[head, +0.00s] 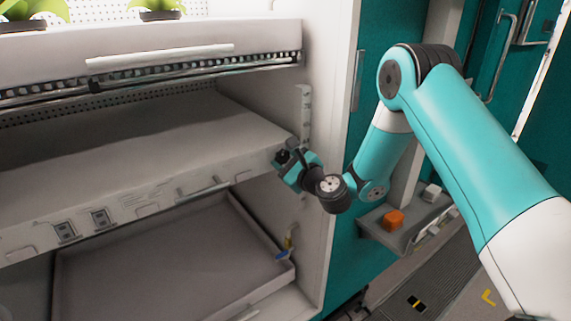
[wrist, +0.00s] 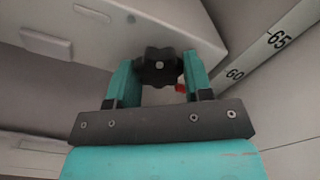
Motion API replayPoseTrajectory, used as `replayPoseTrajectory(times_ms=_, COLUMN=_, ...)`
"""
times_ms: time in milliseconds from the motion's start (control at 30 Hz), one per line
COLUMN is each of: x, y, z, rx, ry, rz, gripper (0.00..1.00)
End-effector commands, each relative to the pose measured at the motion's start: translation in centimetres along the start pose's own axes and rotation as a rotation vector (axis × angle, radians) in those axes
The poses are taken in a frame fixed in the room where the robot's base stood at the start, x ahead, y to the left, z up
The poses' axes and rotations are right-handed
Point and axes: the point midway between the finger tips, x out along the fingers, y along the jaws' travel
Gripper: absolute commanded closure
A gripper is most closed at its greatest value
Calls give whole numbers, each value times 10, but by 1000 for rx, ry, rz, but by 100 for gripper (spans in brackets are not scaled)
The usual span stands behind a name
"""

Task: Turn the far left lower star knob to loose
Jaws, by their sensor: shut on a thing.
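A black star knob (wrist: 158,66) with a pale centre shows in the wrist view, between the two teal fingers of my gripper (wrist: 159,75). My gripper is shut on it. A small red piece (wrist: 180,88) shows beside the right finger, just below the knob. In the head view my gripper (head: 285,165) is at the right front end of the middle shelf (head: 150,192), close to the chamber's side wall. There the knob is mostly hidden by the gripper. The knob's turn position cannot be read. No other star knob is clear.
A white scale marked 60 and 65 (wrist: 262,54) runs along the side wall near the gripper. A lower tray (head: 170,260) lies below the shelf, and an upper shelf (head: 150,52) carries green plants. An orange block (head: 393,219) sits on a grey ledge at right.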

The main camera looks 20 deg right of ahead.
Motion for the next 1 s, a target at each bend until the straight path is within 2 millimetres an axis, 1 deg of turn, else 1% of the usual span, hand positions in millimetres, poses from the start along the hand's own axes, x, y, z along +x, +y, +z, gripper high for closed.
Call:
replayPoseTrajectory(times_ms=700, x=0, y=0, z=0, rx=-681, ry=-2, rz=0, gripper=77)
replayPoseTrajectory(times_ms=1000, x=0, y=0, z=0, rx=-944, ry=-2, rz=1, gripper=77)
